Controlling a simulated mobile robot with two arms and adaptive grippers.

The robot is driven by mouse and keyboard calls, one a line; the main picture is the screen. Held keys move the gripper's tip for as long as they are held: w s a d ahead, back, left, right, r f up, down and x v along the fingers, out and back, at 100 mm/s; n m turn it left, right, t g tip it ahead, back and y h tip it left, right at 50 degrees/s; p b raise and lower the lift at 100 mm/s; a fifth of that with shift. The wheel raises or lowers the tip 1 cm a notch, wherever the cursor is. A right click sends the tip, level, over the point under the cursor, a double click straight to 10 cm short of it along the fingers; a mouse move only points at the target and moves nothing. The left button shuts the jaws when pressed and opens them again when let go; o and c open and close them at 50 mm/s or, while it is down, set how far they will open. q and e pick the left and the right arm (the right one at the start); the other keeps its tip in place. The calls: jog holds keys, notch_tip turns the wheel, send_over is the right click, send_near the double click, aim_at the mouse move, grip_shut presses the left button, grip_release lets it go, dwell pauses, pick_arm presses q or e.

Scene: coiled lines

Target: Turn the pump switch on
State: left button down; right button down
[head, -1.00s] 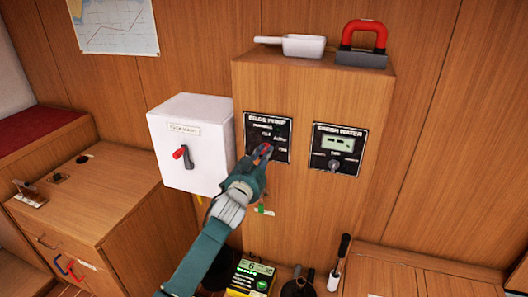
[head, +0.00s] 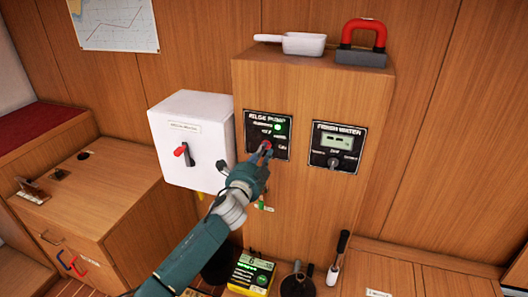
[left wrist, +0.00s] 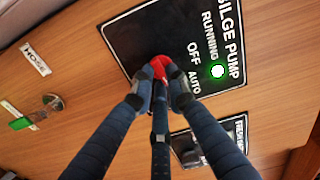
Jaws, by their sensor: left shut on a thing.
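The black bilge pump panel (head: 268,122) is on the front of the wooden cabinet. Its green running light (head: 278,127) is lit, and it also glows in the left wrist view (left wrist: 217,71). The red-tipped pump switch (left wrist: 163,62) is on the panel beside the OFF and AUTO labels. My left gripper (left wrist: 152,85) is shut on the switch, its fingers hiding the lower part. In the head view my left gripper (head: 260,160) reaches the panel's lower part from below. My right gripper is not in view.
A fresh water panel (head: 338,146) is to the right, and a white box with a red-tipped lever (head: 187,135) to the left. A white scoop (head: 305,45) and a red-handled block (head: 362,50) are on the cabinet top. A yellow device (head: 250,274) stands below.

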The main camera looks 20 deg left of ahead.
pick_arm(q)
jog(key=shift+f+m, duration=0.1)
jog(key=shift+m, duration=0.7)
jog(key=c, duration=1.7)
grip_release()
jog(key=s, duration=1.2)
jog(key=shift+a, duration=0.25)
